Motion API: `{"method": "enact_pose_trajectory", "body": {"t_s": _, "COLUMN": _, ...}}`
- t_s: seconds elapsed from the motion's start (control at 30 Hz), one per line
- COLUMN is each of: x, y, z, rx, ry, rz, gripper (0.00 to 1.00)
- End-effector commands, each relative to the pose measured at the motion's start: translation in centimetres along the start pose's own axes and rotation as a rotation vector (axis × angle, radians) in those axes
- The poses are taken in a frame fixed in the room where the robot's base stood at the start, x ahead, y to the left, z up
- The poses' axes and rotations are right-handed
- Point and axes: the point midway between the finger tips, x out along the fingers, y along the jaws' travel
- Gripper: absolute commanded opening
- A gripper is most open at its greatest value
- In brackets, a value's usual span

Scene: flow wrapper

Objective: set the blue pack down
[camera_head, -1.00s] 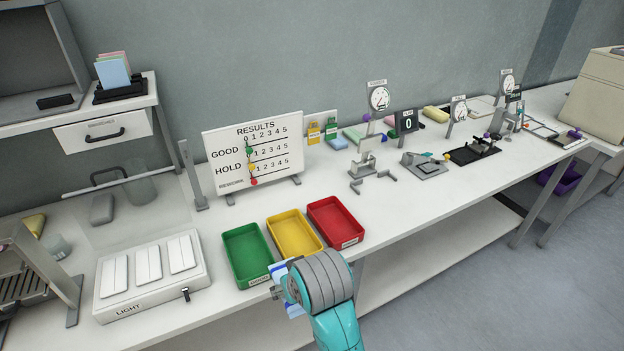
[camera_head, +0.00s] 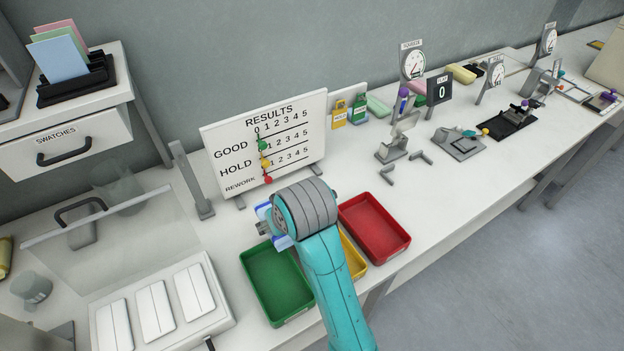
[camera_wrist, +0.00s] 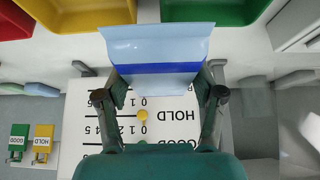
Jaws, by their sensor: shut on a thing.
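The blue pack (camera_wrist: 155,45) is light blue with a darker blue band, and it spans the gap between my fingers in the wrist view. My gripper (camera_wrist: 160,82) is shut on it. In the head view my gripper (camera_head: 268,222) is above the back ends of the green and yellow trays, in front of the results board. Only small blue and white parts of the pack (camera_head: 281,241) show there, as my arm hides the rest. The pack's underside and its height over the bench cannot be told.
The green tray (camera_head: 251,262), yellow tray (camera_head: 358,268) and red tray (camera_head: 345,213) look empty where visible; my arm covers much of the yellow one. The results board (camera_head: 222,145) stands behind. A light box (camera_head: 219,322) is at left. Bare bench lies right of the red tray.

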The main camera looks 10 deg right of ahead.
Motion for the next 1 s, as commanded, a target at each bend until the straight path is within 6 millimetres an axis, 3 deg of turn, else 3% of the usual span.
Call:
{"method": "enact_pose_trajectory", "body": {"t_s": 0.4, "x": 6.9, "y": 4.9, "z": -3.1, "rx": 0.003, "ry": -0.001, "rz": 0.001, "gripper": 0.34}}
{"method": "enact_pose_trajectory", "body": {"t_s": 1.0, "x": 11.4, "y": 7.6, "z": -4.5, "rx": 0.001, "ry": 0.001, "rz": 0.000, "gripper": 0.34}}
